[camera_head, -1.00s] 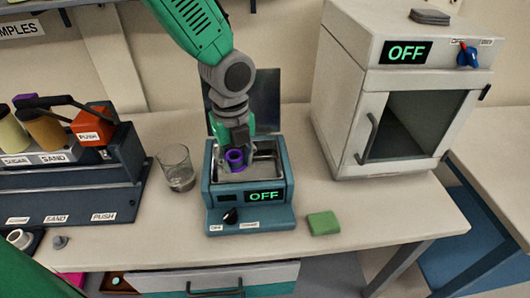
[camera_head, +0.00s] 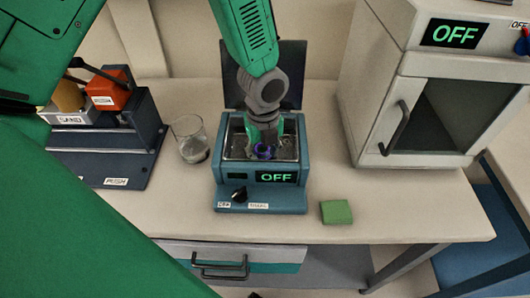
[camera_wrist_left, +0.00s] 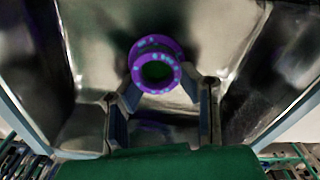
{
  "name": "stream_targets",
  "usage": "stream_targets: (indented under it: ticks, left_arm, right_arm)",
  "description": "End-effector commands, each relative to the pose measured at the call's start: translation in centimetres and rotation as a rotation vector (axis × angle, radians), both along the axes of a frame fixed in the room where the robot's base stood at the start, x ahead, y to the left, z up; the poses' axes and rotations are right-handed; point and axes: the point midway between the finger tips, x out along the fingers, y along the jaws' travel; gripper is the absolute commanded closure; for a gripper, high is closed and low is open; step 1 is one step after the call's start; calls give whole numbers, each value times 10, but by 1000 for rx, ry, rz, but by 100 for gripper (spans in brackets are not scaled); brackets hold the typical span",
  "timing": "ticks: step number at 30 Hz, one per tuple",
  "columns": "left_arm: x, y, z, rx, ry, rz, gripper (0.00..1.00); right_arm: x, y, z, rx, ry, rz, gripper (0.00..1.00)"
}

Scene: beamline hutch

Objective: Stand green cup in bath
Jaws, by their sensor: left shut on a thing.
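The bath (camera_head: 217,172) is a blue-grey box with a steel basin and an OFF display, its dark lid (camera_head: 291,68) raised behind. My left gripper (camera_head: 263,144) reaches down into the basin from above. It is shut on a small ring-rimmed cup (camera_head: 262,152), which shows purple rather than green. In the left wrist view the cup (camera_wrist_left: 158,50) has a purple rim and dark green inside, between the two fingers of the gripper (camera_wrist_left: 160,95). The basin walls surround it. Whether the cup touches the basin floor I cannot tell. My right gripper is not in view.
A clear glass beaker (camera_head: 190,140) stands just left of the bath. A green block (camera_head: 336,212) lies at its front right. A white oven (camera_head: 385,90) stands at right, a dispenser (camera_head: 115,145) at left. Bare table lies between bath and oven.

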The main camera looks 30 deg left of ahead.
Motion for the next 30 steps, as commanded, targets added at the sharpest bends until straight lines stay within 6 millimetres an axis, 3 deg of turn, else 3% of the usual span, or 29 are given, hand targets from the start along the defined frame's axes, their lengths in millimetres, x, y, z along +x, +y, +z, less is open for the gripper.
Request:
stream_targets:
  ticks: [5,6,7,16,20,30]
  left_arm:
    - [1,0,0,-1,-3,0,99]
    - [1,0,0,0,-2,0,56]
    - [1,0,0,0,-2,0,49]
    - [1,0,1,0,-2,1,49]
    - [2,0,10,-2,-4,1,49]
    - [2,1,79,-2,-8,0,49]
  right_arm:
    - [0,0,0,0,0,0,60]
    - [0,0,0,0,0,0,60]
    - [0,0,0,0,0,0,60]
    - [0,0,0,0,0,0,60]
    - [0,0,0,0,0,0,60]
    - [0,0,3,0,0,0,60]
